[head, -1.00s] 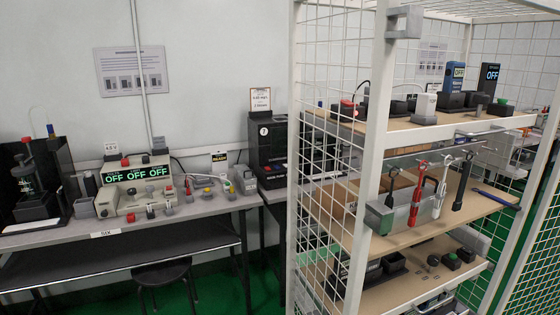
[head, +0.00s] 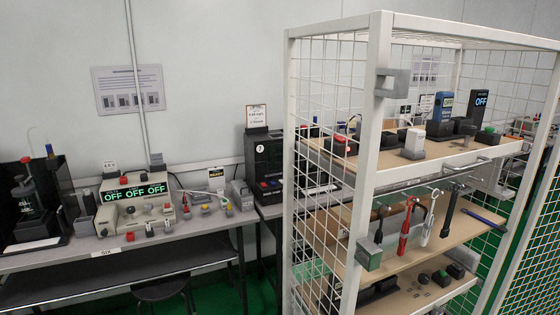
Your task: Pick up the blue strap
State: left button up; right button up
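A thin blue strip (head: 484,217), which looks like the blue strap, lies at the right end of the middle shelf (head: 420,258) of the white mesh cage, near its front edge. It is small in the head view, so its details are hard to tell. A red-handled tool (head: 407,228), a light-coloured tool (head: 431,220) and a black-handled tool (head: 451,210) hang upright to its left. Neither of my grippers shows in the head view.
The cage has a white front post (head: 369,150) with a grey latch block (head: 392,82). Its upper shelf (head: 390,165) holds several handheld testers, including a blue one (head: 443,108). A bench (head: 150,245) with instruments and a black stool (head: 160,290) stand at the left.

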aim_at(502, 229)
jog(key=l+z, duration=0.1)
jog(key=z, duration=0.75)
jog(key=i+l+z, duration=0.1)
jog(key=z, duration=0.3)
jog(key=u, duration=0.45)
jog(key=i+l, duration=0.05)
jog(key=l, duration=0.05)
